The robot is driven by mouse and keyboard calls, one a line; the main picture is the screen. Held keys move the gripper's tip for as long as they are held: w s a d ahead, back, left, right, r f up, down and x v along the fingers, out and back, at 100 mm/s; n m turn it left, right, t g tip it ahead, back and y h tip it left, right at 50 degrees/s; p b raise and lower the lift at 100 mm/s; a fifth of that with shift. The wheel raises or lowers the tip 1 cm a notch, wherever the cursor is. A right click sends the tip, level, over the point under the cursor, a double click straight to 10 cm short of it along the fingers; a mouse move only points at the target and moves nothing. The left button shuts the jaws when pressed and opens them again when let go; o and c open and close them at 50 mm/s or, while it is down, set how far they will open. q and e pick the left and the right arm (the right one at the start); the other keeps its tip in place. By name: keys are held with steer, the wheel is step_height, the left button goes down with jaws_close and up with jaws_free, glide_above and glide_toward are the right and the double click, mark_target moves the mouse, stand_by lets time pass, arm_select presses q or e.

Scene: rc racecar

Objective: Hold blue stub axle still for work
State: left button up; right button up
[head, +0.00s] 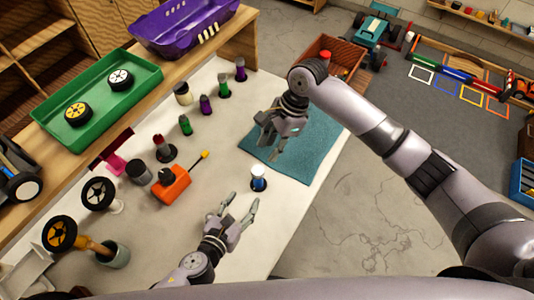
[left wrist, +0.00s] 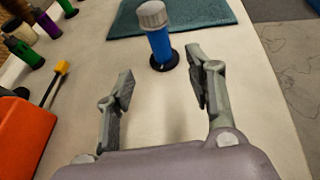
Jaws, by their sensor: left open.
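The blue stub axle (head: 258,184) stands upright on the pale tabletop, left of the teal mat's near corner. In the left wrist view it is a blue cylinder (left wrist: 160,46) with a grey ribbed cap and a dark round base. My left gripper (head: 241,201) is open and empty, low over the table just short of the axle. In the left wrist view its two fingers (left wrist: 160,78) spread with the axle beyond them, apart from both. My right gripper (head: 280,136) hangs over the teal mat; whether its fingers are open is unclear.
An orange tool (head: 173,186) with a yellow tip lies left of the axle. Several coloured stub parts stand farther back. A green tray (head: 138,90) with wheels and a purple basket (head: 183,30) sit on the shelf. The teal mat (head: 312,143) has bare space.

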mark_target(256, 183)
arm_select(q)
steer(key=x, duration=1.1)
steer(key=shift+w+d+f, duration=0.1)
steer(key=shift+w+d, duration=0.15)
steer(key=shift+w, duration=0.05)
steer(key=shift+c, duration=0.3)
